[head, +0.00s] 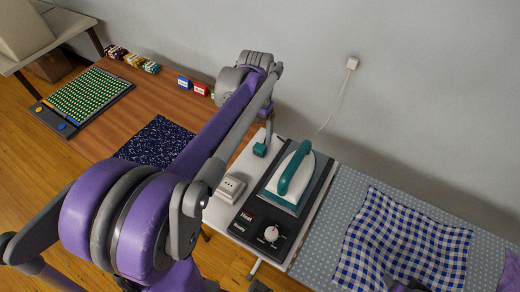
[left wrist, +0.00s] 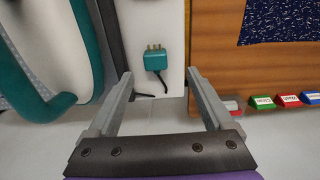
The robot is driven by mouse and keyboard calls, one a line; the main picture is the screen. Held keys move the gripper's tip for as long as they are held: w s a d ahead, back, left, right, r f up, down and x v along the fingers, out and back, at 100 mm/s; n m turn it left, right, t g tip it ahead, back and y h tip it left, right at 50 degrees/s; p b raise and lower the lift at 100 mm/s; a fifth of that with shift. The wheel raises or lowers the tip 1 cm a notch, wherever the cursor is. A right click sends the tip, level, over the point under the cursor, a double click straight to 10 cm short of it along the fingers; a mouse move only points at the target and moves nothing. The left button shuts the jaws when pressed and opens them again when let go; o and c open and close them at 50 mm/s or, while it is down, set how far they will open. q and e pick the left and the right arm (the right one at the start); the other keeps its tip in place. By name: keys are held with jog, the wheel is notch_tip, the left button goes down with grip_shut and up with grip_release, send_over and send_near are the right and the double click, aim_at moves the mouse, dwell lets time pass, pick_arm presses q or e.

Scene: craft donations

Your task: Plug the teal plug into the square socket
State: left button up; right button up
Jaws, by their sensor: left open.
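The teal plug (head: 260,149) lies on the white board's far left part, beside the iron's base. In the left wrist view the teal plug (left wrist: 156,61) shows its brass prongs and a dark cord. My left gripper (left wrist: 159,76) is open and empty, its fingers on either side of the line to the plug, which is just beyond the tips. In the head view my left arm partly hides the gripper. A pale socket block (head: 230,188) sits nearer on the white board; its opening shapes are too small to tell.
A teal-handled iron (head: 296,176) stands on a dark base with a dial (head: 271,234), right of the plug. A checked cloth (head: 403,240) lies farther right. Small coloured boxes (head: 200,88) and a dark speckled cloth (head: 155,139) lie on the wooden table.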

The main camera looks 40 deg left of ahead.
aim_at(260, 147)
pick_arm(q)
notch_tip(260, 147, down, 3)
jog(key=shift+r, duration=0.15)
jog(key=shift+w+d+f, duration=0.1)
jog(key=shift+d+f, duration=0.1)
jog(key=shift+f, duration=1.15)
jog(key=shift+w+d+f, duration=0.1)
jog(key=shift+d+f, duration=0.1)
jog(key=shift+f, duration=1.1)
grip_shut()
notch_tip(260, 147, up, 10)
jog(key=shift+r, duration=0.1)
